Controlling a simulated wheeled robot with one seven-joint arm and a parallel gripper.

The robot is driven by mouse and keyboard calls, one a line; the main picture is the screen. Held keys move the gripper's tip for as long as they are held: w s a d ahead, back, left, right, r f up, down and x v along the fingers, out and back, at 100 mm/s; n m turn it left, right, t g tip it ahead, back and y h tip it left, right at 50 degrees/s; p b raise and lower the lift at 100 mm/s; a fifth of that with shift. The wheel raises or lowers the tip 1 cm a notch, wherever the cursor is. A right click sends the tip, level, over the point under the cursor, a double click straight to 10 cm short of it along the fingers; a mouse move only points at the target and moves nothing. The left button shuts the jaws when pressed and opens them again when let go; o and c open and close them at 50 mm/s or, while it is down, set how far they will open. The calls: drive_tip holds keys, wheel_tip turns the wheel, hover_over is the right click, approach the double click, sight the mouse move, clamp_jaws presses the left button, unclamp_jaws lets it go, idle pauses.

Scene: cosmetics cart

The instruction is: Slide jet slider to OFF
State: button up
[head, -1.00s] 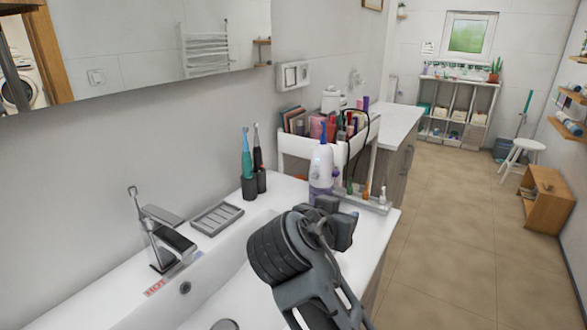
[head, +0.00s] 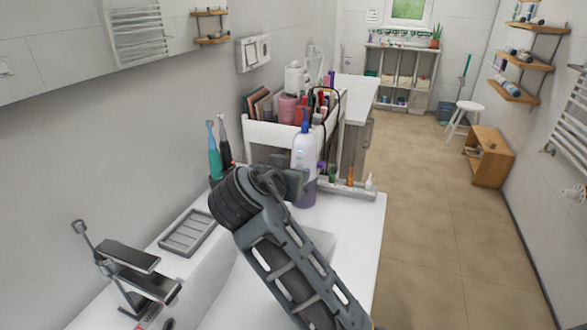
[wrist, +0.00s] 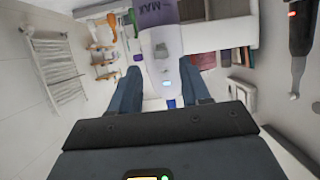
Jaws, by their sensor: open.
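A white water flosser with a blue tip (head: 304,155) and a purple lower part stands upright on the counter in front of the cart. In the wrist view it appears upside down (wrist: 160,35), with MAX on its purple part. A small dark grey piece (wrist: 162,50) on its body may be the jet slider; its setting is too small to read. My gripper (head: 292,182) is beside the flosser's lower body in the head view. In the wrist view my gripper (wrist: 160,70) is open, its fingers either side of the flosser's outline; I cannot tell whether they touch it.
The white cart (head: 275,136) behind holds books, bottles and a cup. Two electric toothbrushes (head: 213,150) stand left of my gripper. Small bottles (head: 350,176) stand right of the flosser.

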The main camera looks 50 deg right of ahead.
drive_tip(key=shift+x, duration=1.35)
drive_tip(key=shift+w, duration=0.15)
drive_tip(key=shift+c, duration=0.5)
clamp_jaws()
